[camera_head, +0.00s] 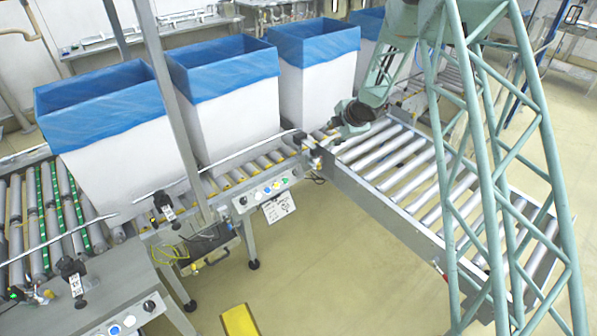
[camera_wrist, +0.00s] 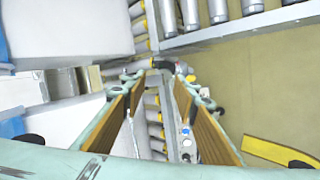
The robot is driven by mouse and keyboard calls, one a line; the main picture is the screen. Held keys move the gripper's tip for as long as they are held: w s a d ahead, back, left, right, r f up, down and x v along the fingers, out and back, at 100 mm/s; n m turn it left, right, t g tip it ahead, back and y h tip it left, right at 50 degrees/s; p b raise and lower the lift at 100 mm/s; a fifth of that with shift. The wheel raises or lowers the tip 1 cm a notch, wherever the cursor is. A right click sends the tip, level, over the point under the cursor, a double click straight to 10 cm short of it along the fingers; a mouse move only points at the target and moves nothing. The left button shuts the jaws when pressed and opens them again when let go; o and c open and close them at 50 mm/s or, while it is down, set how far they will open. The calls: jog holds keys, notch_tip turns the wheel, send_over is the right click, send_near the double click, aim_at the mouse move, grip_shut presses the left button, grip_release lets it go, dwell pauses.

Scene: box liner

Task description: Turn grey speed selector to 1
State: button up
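A control panel (camera_head: 264,191) on the conveyor's side carries small round controls in blue, white, yellow and dark tones. A grey speed selector cannot be singled out at this size, and its setting cannot be read. The same kind of panel (camera_wrist: 186,142) shows low in the wrist view, between my fingers, with blue and white buttons. My gripper (camera_wrist: 160,74) is open, its two brown-padded fingers apart with nothing held between them. In the head view my gripper (camera_head: 318,138) is at the conveyor corner, above and right of the panel; its fingertips are small and unclear there.
Tall white boxes with blue liners, such as this box (camera_head: 228,105), stand along the conveyor behind the panel. A roller conveyor (camera_head: 400,165) runs to the right. A second button panel (camera_head: 128,322) is at lower left. A yellow object (camera_head: 239,320) lies on the open floor.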

aim_at(297, 171)
jog(key=a+f+n+g+y+p, duration=0.1)
jog(key=a+f+n, duration=0.3)
jog(key=a+f, duration=0.4)
notch_tip(297, 171, down, 8)
jog(key=shift+s+r+g+y, duration=0.1)
jog(key=shift+s+g+y, duration=0.3)
jog(key=shift+y, duration=0.3)
jog(key=shift+b+x, duration=0.35)
jog(key=shift+x, duration=6.5)
jog(key=shift+w, duration=0.1)
jog(key=shift+c, duration=0.6)
jog(key=c, duration=0.5)
